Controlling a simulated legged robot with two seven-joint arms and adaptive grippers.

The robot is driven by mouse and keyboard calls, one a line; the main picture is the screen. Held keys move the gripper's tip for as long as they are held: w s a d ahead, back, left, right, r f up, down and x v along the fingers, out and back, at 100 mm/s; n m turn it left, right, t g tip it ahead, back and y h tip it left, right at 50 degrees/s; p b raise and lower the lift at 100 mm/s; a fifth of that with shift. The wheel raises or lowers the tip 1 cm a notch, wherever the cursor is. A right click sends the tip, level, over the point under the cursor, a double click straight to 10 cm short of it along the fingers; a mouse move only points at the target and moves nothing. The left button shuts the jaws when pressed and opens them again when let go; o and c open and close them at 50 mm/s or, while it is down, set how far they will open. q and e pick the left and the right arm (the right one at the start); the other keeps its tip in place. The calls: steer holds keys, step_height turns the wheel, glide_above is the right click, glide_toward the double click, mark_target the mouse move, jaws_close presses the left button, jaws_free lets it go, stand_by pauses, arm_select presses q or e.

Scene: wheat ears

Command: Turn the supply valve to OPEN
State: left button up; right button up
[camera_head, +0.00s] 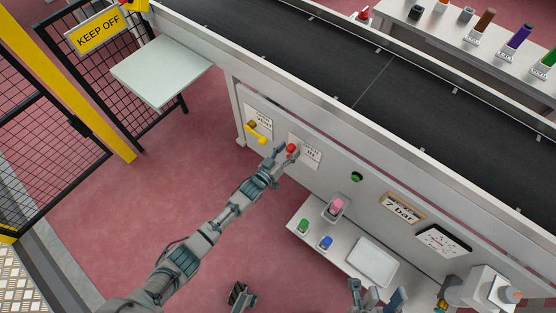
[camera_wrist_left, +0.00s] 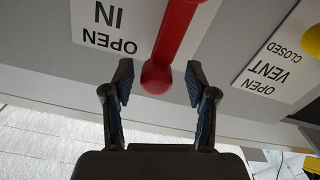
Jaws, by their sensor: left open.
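The supply valve's red lever (camera_head: 291,148) is on the front panel beside a white label (camera_head: 309,154). In the left wrist view the red lever (camera_wrist_left: 170,42) runs down to a round end, beside an upside-down label (camera_wrist_left: 110,28) reading "OPEN" and "IN". My left gripper (camera_head: 277,153) is at the lever. Its open fingers (camera_wrist_left: 158,88) stand on either side of the lever's round end, with gaps visible. The lever's pivot is out of the wrist view. My right gripper (camera_head: 376,298) is at the bottom edge, fingers apart, partly cut off.
A yellow vent lever (camera_head: 258,135) sits left of the red one. The conveyor (camera_head: 350,75) runs above the panel. Red floor at left is clear.

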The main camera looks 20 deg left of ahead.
arm_select(q)
steer(key=v, duration=1.1)
steer(key=shift+w+f, duration=0.1)
